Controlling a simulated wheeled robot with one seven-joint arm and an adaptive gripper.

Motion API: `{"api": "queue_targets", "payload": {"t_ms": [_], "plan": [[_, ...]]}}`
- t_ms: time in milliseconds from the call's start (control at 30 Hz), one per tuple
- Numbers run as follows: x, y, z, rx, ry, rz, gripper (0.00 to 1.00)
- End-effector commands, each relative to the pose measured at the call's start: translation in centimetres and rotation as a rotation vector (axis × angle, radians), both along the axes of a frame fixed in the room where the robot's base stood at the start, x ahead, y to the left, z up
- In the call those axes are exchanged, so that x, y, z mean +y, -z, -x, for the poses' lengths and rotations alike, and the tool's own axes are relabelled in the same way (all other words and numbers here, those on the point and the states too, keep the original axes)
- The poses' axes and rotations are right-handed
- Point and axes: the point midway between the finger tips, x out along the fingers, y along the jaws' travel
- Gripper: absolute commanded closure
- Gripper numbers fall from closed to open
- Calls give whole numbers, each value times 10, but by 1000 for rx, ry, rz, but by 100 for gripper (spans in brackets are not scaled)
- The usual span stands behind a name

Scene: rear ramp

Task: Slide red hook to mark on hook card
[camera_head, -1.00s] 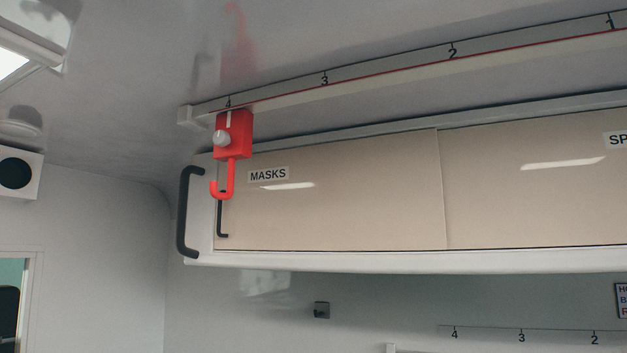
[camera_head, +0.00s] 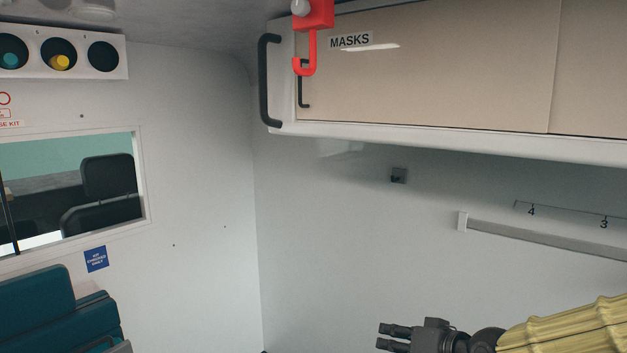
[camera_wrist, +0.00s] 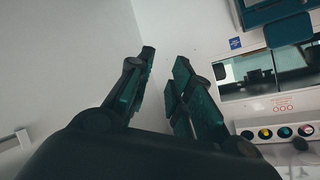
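The red hook (camera_head: 314,42) hangs at the top of the head view, just left of the MASKS label. Its block, with a pale knob, is cut off by the top edge, and the ceiling rail it hung from is out of view. No hook card shows now. My gripper (camera_head: 384,338) is at the lower right of the head view, well below the hook and touching nothing. In the wrist view, my gripper's two dark fingers (camera_wrist: 160,72) stand apart with nothing between them.
The overhead MASKS cabinet (camera_head: 430,70) has a black grab handle (camera_head: 268,80) at its left end. A lower wall rail (camera_head: 540,240) with a numbered strip (camera_head: 570,217) is at right. Teal seats (camera_head: 40,305) stand at lower left.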

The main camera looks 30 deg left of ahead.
Motion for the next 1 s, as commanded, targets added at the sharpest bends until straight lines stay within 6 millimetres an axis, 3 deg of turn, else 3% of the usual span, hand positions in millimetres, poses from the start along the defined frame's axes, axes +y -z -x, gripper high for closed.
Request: {"api": "queue_targets", "payload": {"t_ms": [33,167,300,400,500,600,700,800,1000], "plan": [[13,-56,-7,-62,-24,-32,79],[39,-177,-9,-212,-91,-97,79],[57,-308,6,-377,-152,-154,79],[63,-394,24,-487,-187,-190,79],[64,-463,45,-580,-212,-214,79],[64,-512,64,-649,-231,-230,79],[62,-543,76,-692,-240,-241,79],[62,-556,82,-711,-245,-244,79],[76,-560,81,-715,-247,-245,79]]}}
